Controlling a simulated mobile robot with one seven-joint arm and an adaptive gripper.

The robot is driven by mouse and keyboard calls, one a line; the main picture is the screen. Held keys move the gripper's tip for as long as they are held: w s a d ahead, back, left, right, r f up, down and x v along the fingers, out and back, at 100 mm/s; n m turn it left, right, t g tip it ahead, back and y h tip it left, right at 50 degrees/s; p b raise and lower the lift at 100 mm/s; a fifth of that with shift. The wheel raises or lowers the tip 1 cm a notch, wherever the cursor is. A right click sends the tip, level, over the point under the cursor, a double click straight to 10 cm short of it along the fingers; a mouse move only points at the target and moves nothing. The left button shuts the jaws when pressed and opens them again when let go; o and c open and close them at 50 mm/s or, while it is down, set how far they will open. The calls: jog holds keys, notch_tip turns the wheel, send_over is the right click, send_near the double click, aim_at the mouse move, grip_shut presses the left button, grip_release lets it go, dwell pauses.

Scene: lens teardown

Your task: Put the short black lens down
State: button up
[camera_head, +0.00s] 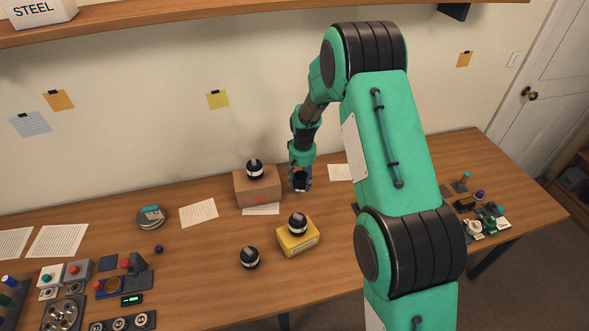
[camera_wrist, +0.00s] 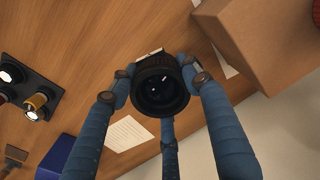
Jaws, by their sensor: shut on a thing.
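My gripper (camera_head: 300,178) is just right of the cardboard box (camera_head: 257,187), low over the back of the table. Its fingers are shut around a short black lens (camera_head: 301,184). In the wrist view the lens (camera_wrist: 160,85) sits between the blue fingers, its round dark glass facing the camera. I cannot tell whether its lower end touches the table. Similar black, white-banded lenses stand elsewhere: one (camera_head: 255,168) on the cardboard box, one (camera_head: 298,223) on the yellow box (camera_head: 299,240), and one (camera_head: 249,258) on bare table.
The wooden table (camera_head: 200,250) has free room left of the yellow box. Papers (camera_head: 199,212) lie near the back. Several small parts and trays (camera_head: 62,314) crowd the left end, and small items (camera_head: 481,223) the right end. The cardboard box (camera_wrist: 265,40) is close beside the fingers.

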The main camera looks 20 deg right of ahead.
jog(key=w, duration=0.8)
jog(key=w+f+b, duration=0.1)
jog(key=w, duration=0.3)
jog(key=shift+w+d, duration=0.25)
jog(key=shift+d, duration=0.05)
jog(key=shift+f, duration=0.1)
jog(key=shift+f+b, duration=0.45)
jog(key=shift+f, duration=1.25)
jog(key=shift+f, duration=0.15)
jog(key=o, duration=1.3)
notch_tip(320, 180, up, 12)
jog(key=shift+d+r+p, duration=0.1)
jog(key=shift+p, duration=0.85)
